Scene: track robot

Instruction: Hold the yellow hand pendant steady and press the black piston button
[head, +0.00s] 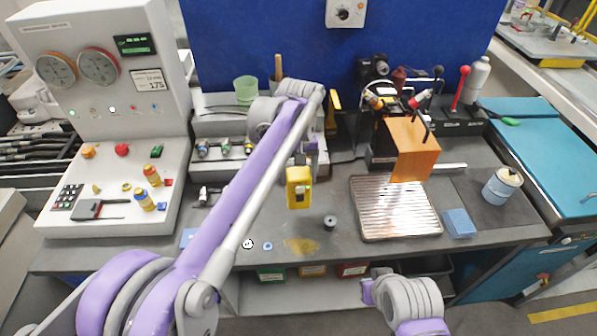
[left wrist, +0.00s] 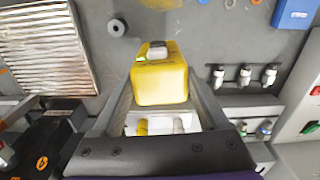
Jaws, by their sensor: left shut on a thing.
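The yellow hand pendant (head: 292,200) hangs upright above the front of the grey bench, held by my left gripper (head: 300,172). In the left wrist view the pendant (left wrist: 160,85) sits between the two fingers of that gripper (left wrist: 157,95), with a small green light and a pale grey knob at its far end. I cannot make out a black piston button on the pendant. A small dark round piece (head: 330,222) stands on the bench just right of the pendant and also shows in the left wrist view (left wrist: 116,28). My right gripper is not visible; only grey and purple right arm links show at the bottom.
A ribbed metal tray (head: 360,190) and an orange box (head: 412,160) lie to the right, with a blue block (head: 459,223) and a can (head: 502,188) beyond. A control console (head: 115,190) stands left. Several small fittings sit behind the pendant.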

